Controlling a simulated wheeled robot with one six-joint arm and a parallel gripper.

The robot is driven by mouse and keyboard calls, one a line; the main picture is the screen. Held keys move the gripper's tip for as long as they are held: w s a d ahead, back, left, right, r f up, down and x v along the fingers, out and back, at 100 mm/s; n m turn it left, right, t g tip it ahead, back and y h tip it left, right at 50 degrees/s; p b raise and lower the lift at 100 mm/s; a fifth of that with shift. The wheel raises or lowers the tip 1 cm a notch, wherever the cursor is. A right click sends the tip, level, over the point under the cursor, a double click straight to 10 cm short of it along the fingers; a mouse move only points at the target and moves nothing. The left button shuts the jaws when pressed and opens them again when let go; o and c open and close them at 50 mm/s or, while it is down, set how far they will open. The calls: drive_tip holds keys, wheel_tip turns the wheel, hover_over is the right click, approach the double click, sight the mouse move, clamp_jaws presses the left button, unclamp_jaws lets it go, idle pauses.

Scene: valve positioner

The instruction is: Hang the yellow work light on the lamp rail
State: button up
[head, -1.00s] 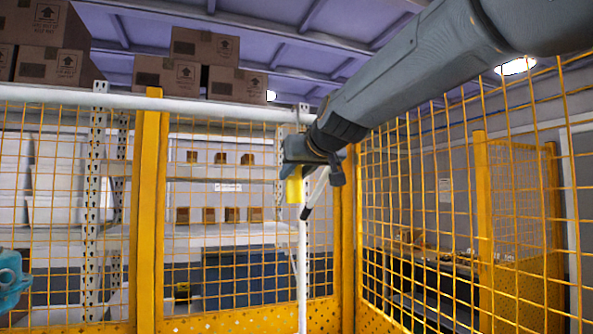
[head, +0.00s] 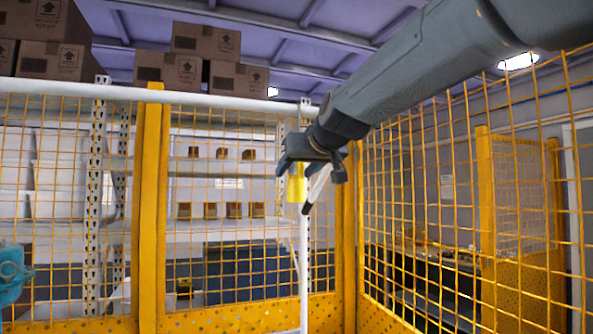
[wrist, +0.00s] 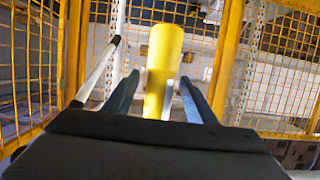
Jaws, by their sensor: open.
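The yellow work light (head: 297,187) is a yellow cylinder just below my gripper (head: 291,168) in the head view. In the wrist view, the light (wrist: 163,70) stands between the two dark fingers of my gripper (wrist: 160,95). The fingers are open, with narrow gaps beside the light. A slanted white rod with a dark tip (head: 317,188) shows close to the light's right in the head view. It shows left of the light in the wrist view (wrist: 97,72). I cannot tell whether this rod is the lamp rail or whether the light touches it.
Yellow mesh fencing with a thick post (head: 150,200) stands around the space. A white horizontal bar (head: 220,101) runs along the fence top. A white upright (head: 304,270) stands below the light. Shelves and cardboard boxes (head: 205,42) are behind the fence. A teal object (head: 12,270) is at the lower left.

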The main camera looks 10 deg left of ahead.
drive_tip(key=shift+b+v, duration=1.5)
drive_tip(key=shift+v, duration=2.45)
drive_tip(key=d+f+m+g+h, duration=0.15)
drive_tip(key=d+f, duration=0.35)
drive_tip(key=f, duration=0.6)
drive_tip(key=d+f+m+g+h, duration=0.15)
drive_tip(key=d+f, duration=0.35)
drive_tip(key=f, duration=0.7)
drive_tip(key=d+f+g+h, duration=0.2)
drive_tip(key=d+f, duration=0.3)
drive_tip(key=f, duration=0.6)
drive_tip(key=s+d+f+m+g+h, duration=0.1)
drive_tip(key=s+d+f+g, duration=0.1)
drive_tip(key=s+d+f, duration=0.3)
drive_tip(key=s+d+f+m+g+h, duration=0.1)
drive_tip(key=s+d+f, duration=0.3)
drive_tip(key=s+f, duration=0.5)
drive_tip(key=s+d+f+m+g, duration=0.1)
drive_tip(key=s+d+f+g, duration=0.2)
drive_tip(key=f, duration=0.8)
drive_tip(key=s+d, duration=0.2)
drive_tip(key=s, duration=0.2)
drive_tip(key=shift+d+f+h+b, duration=0.3)
drive_tip(key=shift+h+b, duration=0.1)
